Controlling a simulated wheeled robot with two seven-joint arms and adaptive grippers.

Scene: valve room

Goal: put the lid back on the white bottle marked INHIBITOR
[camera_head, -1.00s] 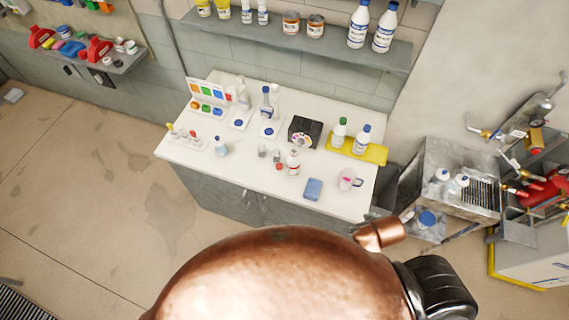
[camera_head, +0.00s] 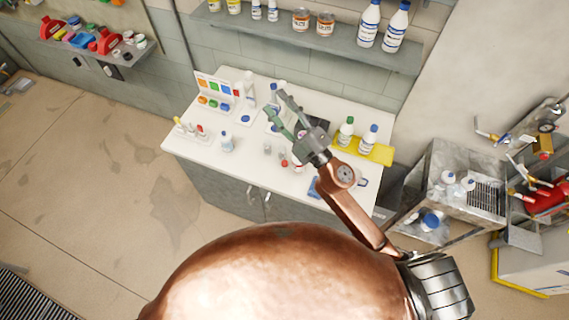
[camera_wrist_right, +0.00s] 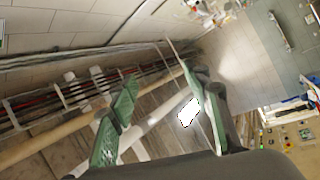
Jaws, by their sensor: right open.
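My right gripper (camera_head: 274,103) is open and empty, raised above the bench, its fingers toward the upper left. In the right wrist view its green fingers (camera_wrist_right: 158,76) stand apart with nothing between them. A small white bottle (camera_head: 298,168) stands on the white bench behind the gripper's palm and wrist, which hide much of it. Its marking is too small to read, so I cannot confirm it as INHIBITOR. A small red cap-like piece (camera_head: 284,163) lies just left of that bottle. My left gripper is not in view.
A yellow tray (camera_head: 377,152) holds a green-capped bottle (camera_head: 346,131) and a blue-capped bottle (camera_head: 369,138). A blue-capped bottle (camera_head: 227,142) stands at the bench's left front. A dark box (camera_head: 325,126) is partly hidden by my gripper. The wall shelf (camera_head: 290,35) holds bottles and cans.

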